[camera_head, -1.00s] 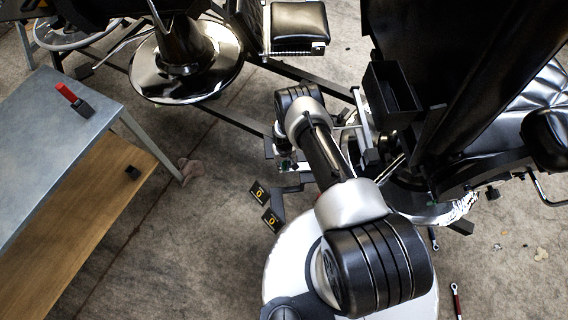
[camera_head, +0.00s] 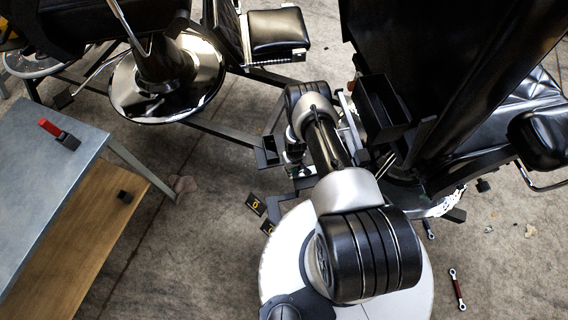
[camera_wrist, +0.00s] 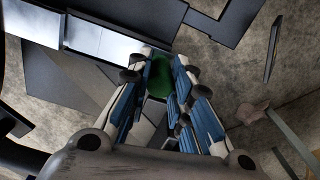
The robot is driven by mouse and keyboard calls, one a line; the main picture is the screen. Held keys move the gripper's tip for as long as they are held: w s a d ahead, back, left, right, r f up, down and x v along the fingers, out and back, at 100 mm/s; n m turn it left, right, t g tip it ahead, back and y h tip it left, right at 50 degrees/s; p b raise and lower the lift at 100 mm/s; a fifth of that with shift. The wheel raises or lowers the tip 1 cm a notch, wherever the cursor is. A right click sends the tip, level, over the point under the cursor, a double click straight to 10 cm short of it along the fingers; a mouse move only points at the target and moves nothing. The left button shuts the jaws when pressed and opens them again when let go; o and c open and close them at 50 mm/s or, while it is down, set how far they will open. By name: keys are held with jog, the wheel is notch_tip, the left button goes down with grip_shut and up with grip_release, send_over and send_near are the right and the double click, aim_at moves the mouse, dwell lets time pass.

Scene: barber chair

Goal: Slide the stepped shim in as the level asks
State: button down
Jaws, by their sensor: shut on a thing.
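My gripper (camera_wrist: 160,88) is shut on a green piece (camera_wrist: 160,74) in the wrist view; only part of it shows between the blue-padded fingers. I cannot tell whether it has steps. In the head view my gripper (camera_head: 296,168) is low beside the barber chair (camera_head: 425,80), mostly hidden by my arm. Dark and pale metal parts (camera_wrist: 98,40) lie close to the fingertips in the wrist view; I cannot tell whether the held piece touches them. A red-and-black block (camera_head: 60,134) rests on the grey table. I cannot make out a level's reading.
The grey table (camera_head: 40,185) with a wooden lower shelf stands at left, a small black block (camera_head: 124,196) on the shelf. Black cards with yellow marks (camera_head: 256,204) lie near my base. A second chair's round base (camera_head: 168,95) stands behind. A red-handled tool (camera_head: 456,288) lies at lower right.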

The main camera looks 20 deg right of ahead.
jog(key=c, duration=1.4)
grip_release()
jog(key=shift+r, duration=0.1)
notch_tip(320, 180, up, 12)
jog(key=shift+f, duration=0.1)
